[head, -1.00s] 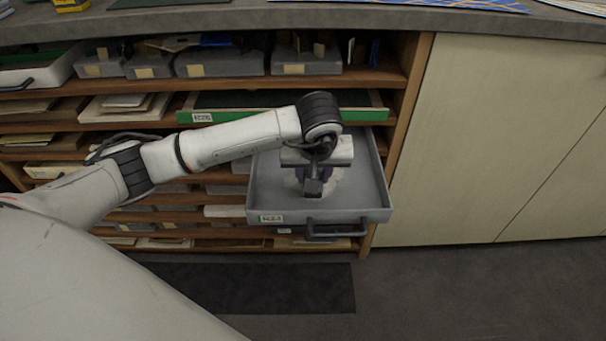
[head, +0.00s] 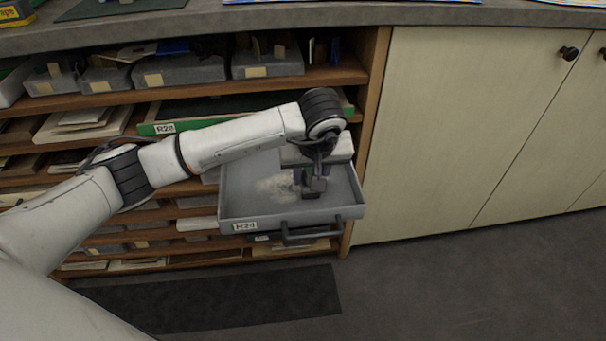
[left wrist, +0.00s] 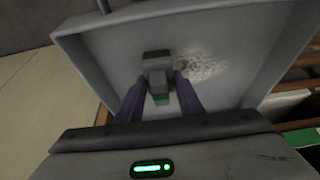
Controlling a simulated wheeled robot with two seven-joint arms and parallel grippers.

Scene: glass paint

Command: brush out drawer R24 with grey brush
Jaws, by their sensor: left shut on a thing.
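Drawer R24 (head: 235,188), a grey tray with a labelled front and a dark handle, is pulled out from the shelf unit. A pale patch of dust (head: 275,187) lies on its floor and shows in the left wrist view (left wrist: 203,66). My left gripper (head: 311,178) is inside the drawer's outline, right of the dust, pointing down. Its purple fingers are shut on the grey brush (left wrist: 157,62), which has a green part between the fingers. The brush is partly hidden by the gripper, and I cannot tell whether it touches the floor. My right gripper is out of view.
A green-fronted drawer R28 (head: 166,128) sticks out slightly just above and behind. Grey bins (head: 185,70) fill the upper shelf. A closed pale cabinet (head: 455,120) stands to the right. A dark mat (head: 215,303) lies on the floor below.

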